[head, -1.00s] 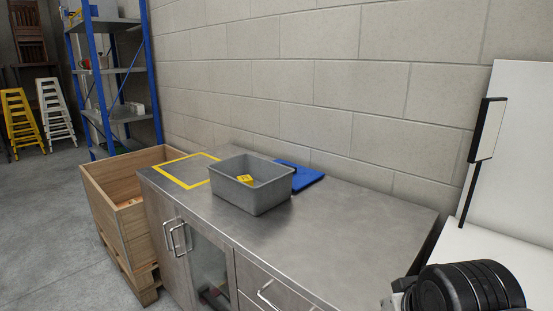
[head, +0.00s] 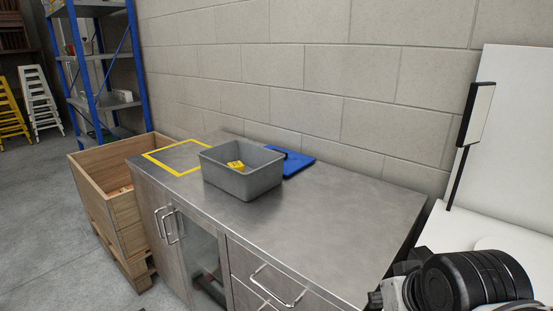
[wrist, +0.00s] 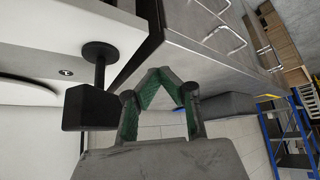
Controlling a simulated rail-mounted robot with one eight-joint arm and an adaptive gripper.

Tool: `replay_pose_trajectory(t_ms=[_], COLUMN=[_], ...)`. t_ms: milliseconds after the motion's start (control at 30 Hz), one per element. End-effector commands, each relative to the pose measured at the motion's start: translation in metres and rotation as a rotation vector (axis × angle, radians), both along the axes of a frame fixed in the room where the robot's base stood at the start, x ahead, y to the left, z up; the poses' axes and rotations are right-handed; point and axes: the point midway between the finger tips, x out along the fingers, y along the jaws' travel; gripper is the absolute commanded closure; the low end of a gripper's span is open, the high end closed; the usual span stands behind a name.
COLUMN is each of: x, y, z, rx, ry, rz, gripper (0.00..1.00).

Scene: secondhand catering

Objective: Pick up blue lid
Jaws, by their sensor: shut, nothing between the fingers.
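The blue lid (head: 299,166) lies flat on the steel counter (head: 300,225), right behind the grey bin (head: 243,183), which hides part of it. The bin stands upright and holds a yellow item (head: 236,165). In the wrist view, my gripper (wrist: 160,72) has its green-padded fingers angled in so that their tips meet, with nothing between them. It is well away from the lid, off the counter's right end. In the head view, the dark end of my arm fills the lower right corner and the fingertips are not clear.
A yellow square outline (head: 165,157) marks the counter left of the bin. A wooden crate (head: 100,195) stands beyond the counter's left end, with a blue shelf rack (head: 95,60) behind. A block wall (head: 300,70) runs along the back. The counter's right half is clear.

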Motion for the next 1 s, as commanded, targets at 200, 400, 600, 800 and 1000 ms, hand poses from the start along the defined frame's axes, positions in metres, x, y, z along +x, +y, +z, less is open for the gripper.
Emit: replay_pose_trajectory(t_ms=[200,400,600,800,1000], x=[0.0,0.0,0.0,0.0,0.014], y=[0.0,0.0,0.0,0.0,0.0], z=[0.0,0.0,0.0,0.0,0.018], rx=[0.0,0.0,0.0,0.0,-0.01], ry=[0.0,0.0,0.0,0.0,0.011], rz=[0.0,0.0,0.0,0.0,0.015], gripper=[0.91,0.64,0.38,0.38,0.38])
